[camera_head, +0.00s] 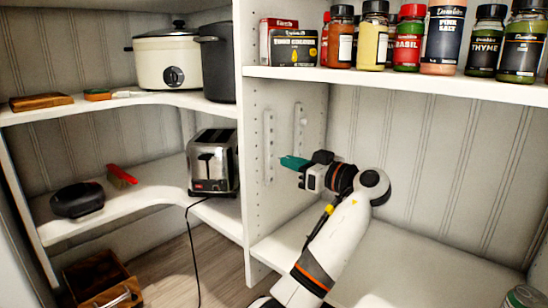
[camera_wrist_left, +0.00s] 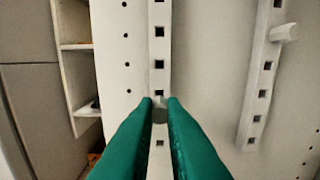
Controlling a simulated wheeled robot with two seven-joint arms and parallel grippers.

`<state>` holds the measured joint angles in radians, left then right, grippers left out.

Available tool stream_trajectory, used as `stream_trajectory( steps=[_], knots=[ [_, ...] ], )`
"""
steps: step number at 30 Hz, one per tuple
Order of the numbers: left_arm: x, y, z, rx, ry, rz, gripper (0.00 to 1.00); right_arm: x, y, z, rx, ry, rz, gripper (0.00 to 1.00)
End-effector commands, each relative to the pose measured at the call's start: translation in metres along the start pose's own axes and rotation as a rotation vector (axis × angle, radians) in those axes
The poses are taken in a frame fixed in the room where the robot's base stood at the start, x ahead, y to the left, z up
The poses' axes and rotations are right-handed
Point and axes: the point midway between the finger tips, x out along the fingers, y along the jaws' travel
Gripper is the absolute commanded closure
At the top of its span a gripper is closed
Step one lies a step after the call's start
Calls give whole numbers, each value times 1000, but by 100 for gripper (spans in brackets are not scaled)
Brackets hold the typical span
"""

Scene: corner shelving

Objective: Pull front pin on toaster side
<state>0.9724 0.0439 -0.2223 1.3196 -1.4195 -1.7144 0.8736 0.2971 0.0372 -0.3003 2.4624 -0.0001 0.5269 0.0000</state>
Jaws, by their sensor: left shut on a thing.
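Two pale vertical peg rails stand on the right face of the divider panel, on the side away from the toaster (camera_head: 212,165). The front rail (camera_head: 269,145) also shows in the left wrist view (camera_wrist_left: 159,70), with square holes. My left gripper (camera_head: 288,162) has green fingers. In the left wrist view its fingers (camera_wrist_left: 160,103) are shut on a small pale pin (camera_wrist_left: 160,115) at the front rail. I cannot tell how deep this pin sits. Another pin (camera_wrist_left: 285,33) sticks out of the rear rail (camera_wrist_left: 262,75). My right gripper is not in view.
A shelf with several spice jars (camera_head: 408,38) and small boxes (camera_head: 290,45) is above my left arm. The lower shelf (camera_head: 400,255) is mostly clear. A slow cooker (camera_head: 170,58) and a dark pot (camera_head: 217,62) stand left of the divider.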

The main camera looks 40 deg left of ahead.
Motion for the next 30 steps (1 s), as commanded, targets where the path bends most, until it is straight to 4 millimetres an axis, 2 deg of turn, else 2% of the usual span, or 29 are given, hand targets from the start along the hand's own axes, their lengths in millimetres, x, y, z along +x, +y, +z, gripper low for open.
stream_trajectory(
  steps=[19,30],
  knots=[
    [-26,0,0,0,0,-1,100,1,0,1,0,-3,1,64],
    [-29,0,0,0,0,0,100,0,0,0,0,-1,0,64]
  ],
)
